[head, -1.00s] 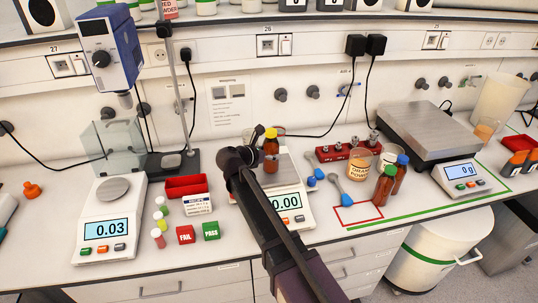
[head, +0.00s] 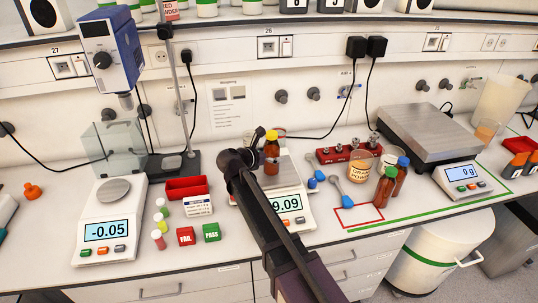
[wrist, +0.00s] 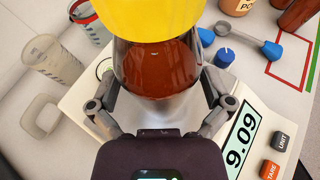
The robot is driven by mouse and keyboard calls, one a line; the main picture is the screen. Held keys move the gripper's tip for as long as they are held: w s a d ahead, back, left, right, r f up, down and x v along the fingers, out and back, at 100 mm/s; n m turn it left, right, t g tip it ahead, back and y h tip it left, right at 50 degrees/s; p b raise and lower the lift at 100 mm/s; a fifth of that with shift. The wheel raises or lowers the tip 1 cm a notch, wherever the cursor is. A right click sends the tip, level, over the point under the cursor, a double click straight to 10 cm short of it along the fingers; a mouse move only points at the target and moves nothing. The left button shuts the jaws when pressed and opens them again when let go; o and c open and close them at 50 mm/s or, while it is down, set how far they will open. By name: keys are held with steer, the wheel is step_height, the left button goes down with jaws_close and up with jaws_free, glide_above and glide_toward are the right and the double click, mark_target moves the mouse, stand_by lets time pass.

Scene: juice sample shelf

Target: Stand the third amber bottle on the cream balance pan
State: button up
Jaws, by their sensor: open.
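An amber bottle with a yellow cap (head: 271,158) stands upright on the steel pan (head: 288,170) of the cream middle balance (head: 298,218). In the wrist view the yellow cap (wrist: 157,18) and amber body fill the upper middle. My gripper (wrist: 160,92) is open, with a finger on either side of the bottle; whether they touch it cannot be told. The balance display (wrist: 243,138) reads 9.09. Two other amber bottles, green-capped (head: 385,187) and blue-capped (head: 400,175), stand on the bench to the right. My arm hides part of the balance.
A second balance (head: 108,225) at left reads -0.05. A large bench scale (head: 430,135) is at right. Red FAIL (head: 186,236) and green PASS (head: 211,232) blocks sit left of my arm. Blue-handled spoons (head: 340,190) and a powder beaker (head: 361,167) are right of the pan.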

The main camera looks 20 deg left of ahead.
steer(key=shift+r, duration=0.15)
steer(key=p+v, duration=0.4)
steer(key=v, duration=0.8)
steer(key=shift+p, duration=0.35)
steer(key=shift+w+d, duration=0.1)
steer(key=w+d+f+m+g, duration=0.15)
steer(key=d+m, duration=0.25)
steer(key=d, duration=0.5)
steer(key=w+d+f+m+g, duration=0.1)
steer(key=d+f+m+g, duration=0.2)
steer(key=d+m, duration=0.35)
steer(key=w+d+f+m+g, duration=0.1)
steer(key=d+f+m+g, duration=0.2)
steer(key=d, duration=0.8)
steer(key=s+d+f+m+g+y, duration=0.2)
steer(key=s+d+m, duration=0.3)
steer(key=d+m, duration=0.3)
steer(key=s+d+f+m+g+y, duration=0.2)
steer(key=s+d+m, duration=0.3)
steer(key=d+m, duration=0.4)
steer(key=d+g+y, duration=0.1)
steer(key=d, duration=0.3)
steer(key=shift+d+y, duration=0.15)
steer(key=shift+y, duration=0.25)
